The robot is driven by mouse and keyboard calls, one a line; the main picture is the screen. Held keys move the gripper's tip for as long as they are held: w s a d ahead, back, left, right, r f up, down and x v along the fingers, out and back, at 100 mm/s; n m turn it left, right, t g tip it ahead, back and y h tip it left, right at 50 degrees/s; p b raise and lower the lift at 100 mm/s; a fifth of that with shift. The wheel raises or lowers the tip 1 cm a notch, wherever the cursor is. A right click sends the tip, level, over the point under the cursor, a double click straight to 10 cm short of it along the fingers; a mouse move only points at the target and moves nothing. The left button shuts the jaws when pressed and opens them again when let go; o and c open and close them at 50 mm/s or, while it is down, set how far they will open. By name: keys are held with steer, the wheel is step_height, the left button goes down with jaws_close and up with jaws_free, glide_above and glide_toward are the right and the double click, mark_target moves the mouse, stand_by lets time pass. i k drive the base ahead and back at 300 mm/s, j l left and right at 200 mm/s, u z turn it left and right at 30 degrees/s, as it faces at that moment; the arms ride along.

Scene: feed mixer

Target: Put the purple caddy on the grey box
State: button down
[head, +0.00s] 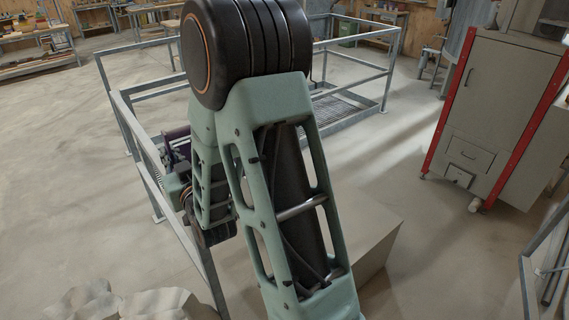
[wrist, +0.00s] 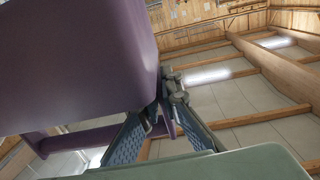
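The purple caddy (head: 179,148) shows in the head view as a small dark purple part left of my arm, mostly hidden by it. In the wrist view the caddy (wrist: 75,65) fills the upper left, with its round handle bar running below. My gripper (wrist: 163,118) has its two fingers on either side of that bar and appears shut on it.
A metal railing (head: 185,238) runs behind and left of my arm, close to the caddy. Pale sacks (head: 125,303) lie at the lower left. A grey cabinet with red edges (head: 490,115) stands at the right. Floor between box and cabinet is clear.

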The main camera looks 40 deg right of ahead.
mark_target(339, 213)
steer(key=i+l+z, duration=0.15)
steer(key=l, duration=0.25)
steer(key=l+z, duration=0.1)
steer(key=l, duration=0.3)
steer(key=i+l+z, duration=0.15)
steer(key=l, duration=0.2)
steer(key=i+l+z, duration=0.15)
steer(key=l, duration=0.25)
